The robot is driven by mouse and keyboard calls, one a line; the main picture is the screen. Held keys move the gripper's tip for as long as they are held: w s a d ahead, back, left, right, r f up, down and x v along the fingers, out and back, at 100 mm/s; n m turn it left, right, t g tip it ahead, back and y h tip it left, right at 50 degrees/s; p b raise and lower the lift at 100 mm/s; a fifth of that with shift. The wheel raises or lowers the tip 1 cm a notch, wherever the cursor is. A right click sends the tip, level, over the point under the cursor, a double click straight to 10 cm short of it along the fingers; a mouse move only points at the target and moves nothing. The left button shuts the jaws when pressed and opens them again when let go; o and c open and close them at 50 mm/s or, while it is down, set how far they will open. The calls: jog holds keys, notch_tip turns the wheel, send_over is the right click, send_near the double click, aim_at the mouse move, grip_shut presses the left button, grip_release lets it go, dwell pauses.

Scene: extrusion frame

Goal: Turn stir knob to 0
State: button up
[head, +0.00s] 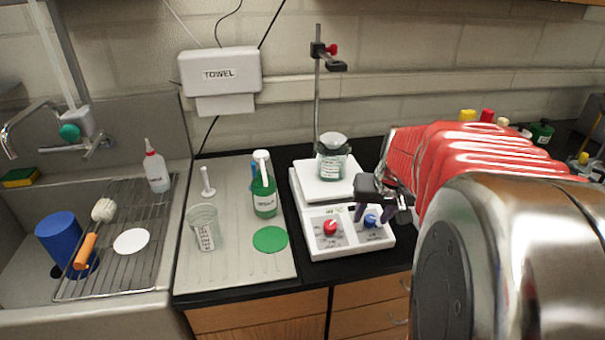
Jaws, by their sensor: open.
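The white hotplate stirrer (311,212) stands on the black counter. Its front panel carries a red knob (330,227) on the left and a blue knob (370,220) on the right. The small labels are too blurred to tell which knob is stir, or where either one is set. My gripper (381,216) comes in from the right, over the right part of the panel. It is open, with its dark fingertips on either side of the blue knob in this view. I cannot tell whether they touch it. A covered beaker (331,160) sits on the hotplate's top.
A metal stand (317,100) with a clamp rises behind the hotplate. A grey draining board (230,262) at its left holds a green bottle (264,192) and a clear beaker (204,228). The sink is farther left. Several capped bottles stand at the back right.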

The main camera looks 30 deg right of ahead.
grip_shut()
dwell(0.6)
jog(key=shift+n, duration=0.5)
jog(key=n+y, duration=0.1)
jog(key=n, duration=0.4)
jog(key=shift+d, duration=0.1)
jog(key=n+y, duration=0.1)
jog(key=n, duration=0.5)
dwell(0.4)
grip_release()
